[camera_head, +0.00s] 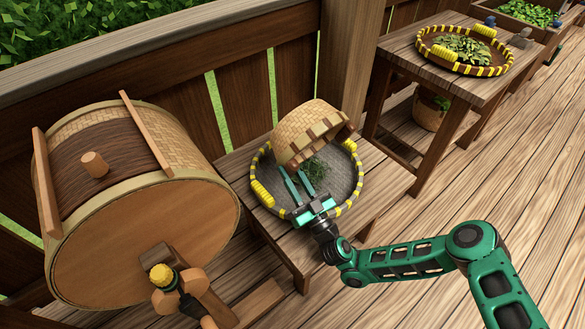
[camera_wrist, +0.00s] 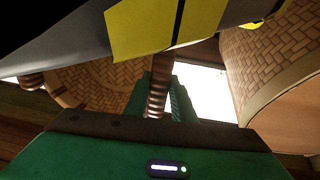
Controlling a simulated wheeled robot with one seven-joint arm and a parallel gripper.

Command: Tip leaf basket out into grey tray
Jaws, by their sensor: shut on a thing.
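The leaf basket (camera_head: 305,130) is woven and tan with a notched brown rim. It is tipped over above the far part of the grey tray (camera_head: 345,185), its mouth facing down and toward the right front. Dark green leaves (camera_head: 314,174) lie in the tray below the mouth. My gripper (camera_head: 290,176) reaches over the tray from the front. In the wrist view its fingers (camera_wrist: 160,95) are shut on a brown wrapped part of the basket, whose woven side (camera_wrist: 95,90) shows at left. The inside of the basket is hidden.
The tray has a yellow-and-grey rim and rests on a small wooden table (camera_head: 385,180). A large wooden drum (camera_head: 140,230) with a crank stands close at left. Another table at upper right holds a yellow-rimmed tray (camera_head: 430,40) of leaves. A wooden railing runs behind.

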